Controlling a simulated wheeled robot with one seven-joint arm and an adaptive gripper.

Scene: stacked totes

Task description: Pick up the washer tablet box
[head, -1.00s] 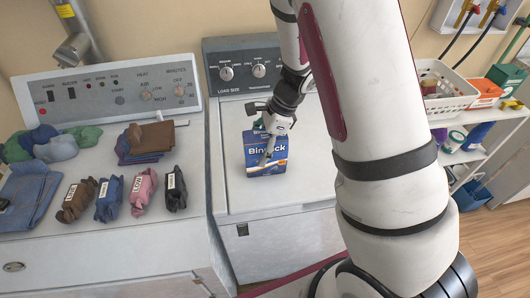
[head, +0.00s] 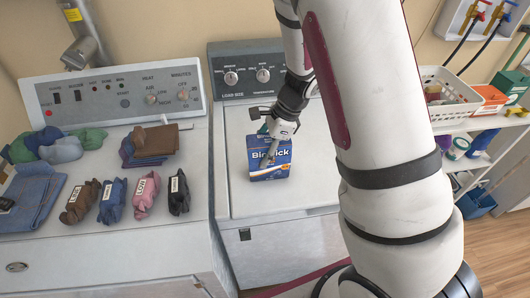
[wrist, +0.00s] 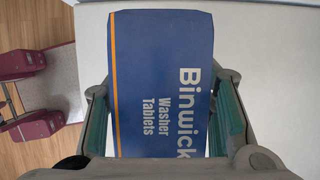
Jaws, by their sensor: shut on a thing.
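The washer tablet box (head: 262,168) is blue with an orange stripe and white lettering, on or just above the white top of the right machine in the head view. I cannot tell whether it touches the lid. In the wrist view the box (wrist: 155,80) fills the middle, its printed face toward the camera, reading "Binwick Washer Tablets". My gripper (wrist: 162,125) has one green-padded finger on each side of the box and is shut on it. In the head view my gripper (head: 270,145) comes down over the box from above, hiding part of its front.
The white machine lid (head: 240,200) is otherwise clear around the box. The left machine (head: 150,235) carries folded jeans (head: 32,200), tagged bundles and stacked cloths (head: 150,145). A white basket (head: 448,98) and an orange box (head: 488,100) stand on a shelf at right.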

